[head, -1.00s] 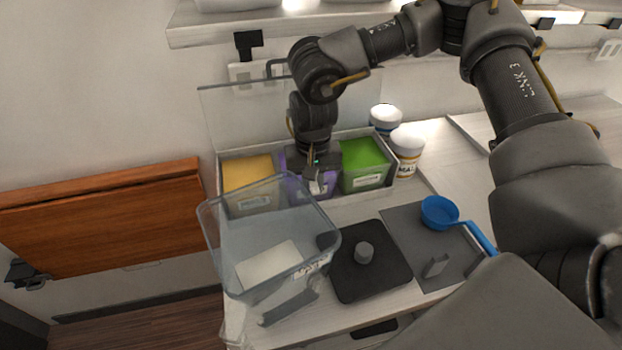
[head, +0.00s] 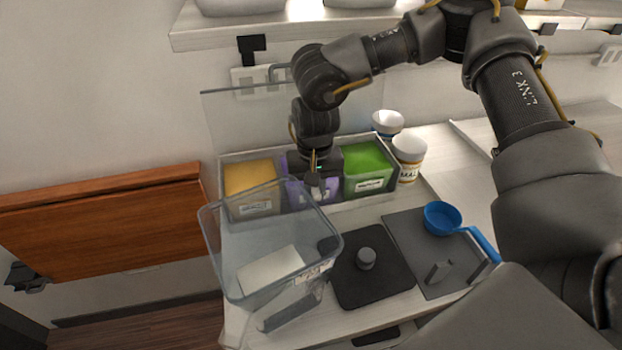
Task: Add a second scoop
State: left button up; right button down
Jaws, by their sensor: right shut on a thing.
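My right gripper (head: 315,184) points down at the purple bin (head: 297,190), the middle one of three. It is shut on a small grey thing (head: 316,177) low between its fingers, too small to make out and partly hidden. The gripper and wrist cover much of the purple contents. A yellow-filled bin (head: 250,180) stands to the left and a green-filled bin (head: 366,160) to the right. A blue scoop (head: 442,217) with a blue handle lies on the grey mat (head: 405,228). My left gripper is not in view.
A clear tub (head: 222,262) with a white block in it stands in front of the bins. A black plate (head: 365,290) with a grey knob lies to its right. Two white-lidded jars (head: 409,150) stand beside the green bin. A shelf (head: 215,37) hangs above.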

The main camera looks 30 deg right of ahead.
dwell(0.3)
jog(key=shift+r+p, duration=3.45)
jog(key=shift+r, duration=1.05)
jog(key=shift+f, duration=0.1)
jog(key=shift+s+a+n+b, duration=0.1)
jog(key=shift+s+a+b, duration=0.3)
jog(key=shift+b, duration=0.85)
jog(key=shift+s+a+n+b, duration=0.15)
jog(key=shift+a+b, duration=0.5)
jog(key=shift+b, duration=0.6)
jog(key=shift+s+a+n+b, duration=0.1)
jog(key=shift+s+a+b, duration=0.3)
jog(key=shift+b, duration=0.85)
